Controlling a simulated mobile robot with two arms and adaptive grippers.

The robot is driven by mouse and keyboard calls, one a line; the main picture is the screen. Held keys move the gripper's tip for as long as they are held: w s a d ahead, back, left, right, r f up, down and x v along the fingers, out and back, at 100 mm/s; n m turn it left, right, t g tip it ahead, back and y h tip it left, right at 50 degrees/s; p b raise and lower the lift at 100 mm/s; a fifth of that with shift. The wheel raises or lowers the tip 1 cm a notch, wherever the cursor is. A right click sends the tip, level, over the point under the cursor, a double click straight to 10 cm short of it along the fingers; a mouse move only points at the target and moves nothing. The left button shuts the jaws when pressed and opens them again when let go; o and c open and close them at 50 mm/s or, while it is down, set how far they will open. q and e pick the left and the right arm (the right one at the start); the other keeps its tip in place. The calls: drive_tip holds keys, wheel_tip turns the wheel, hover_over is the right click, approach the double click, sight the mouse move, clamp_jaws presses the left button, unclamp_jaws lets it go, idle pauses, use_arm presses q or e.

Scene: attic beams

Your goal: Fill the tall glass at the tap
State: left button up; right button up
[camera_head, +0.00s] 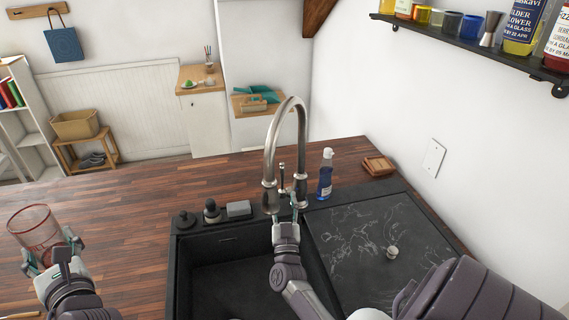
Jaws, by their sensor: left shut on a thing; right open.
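A clear, reddish-tinted tall glass (33,228) is at the left, upright or slightly tilted. My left gripper (50,262) is shut on it and holds it above the wooden counter, well left of the sink. The tap (272,150) is a tall, curved steel spout behind the black sink (236,232). A small lever (282,172) stands between its uprights. My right gripper (286,214) is open at the base of the tap, with its fingertips close to it. I cannot tell whether they touch. No water is seen running.
A blue soap bottle (325,176) stands right of the tap. A wooden dish (378,166) is behind the black drainboard (350,232). Dark stoppers and a grey block (238,209) line the sink's back edge. The counter (130,225) between glass and sink is clear.

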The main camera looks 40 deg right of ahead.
sight(282, 169)
use_arm(q)
wheel_tip(282, 169, down, 2)
drive_tip(key=shift+f+b, duration=0.15)
drive_tip(key=shift+b, duration=0.95)
use_arm(e)
drive_tip(key=x, duration=1)
use_arm(q)
drive_tip(key=shift+a+f, duration=0.1)
use_arm(e)
drive_tip(key=shift+w+d+r, duration=0.3)
drive_tip(key=shift+w+r, duration=0.05)
drive_tip(key=shift+w, duration=0.1)
clamp_jaws()
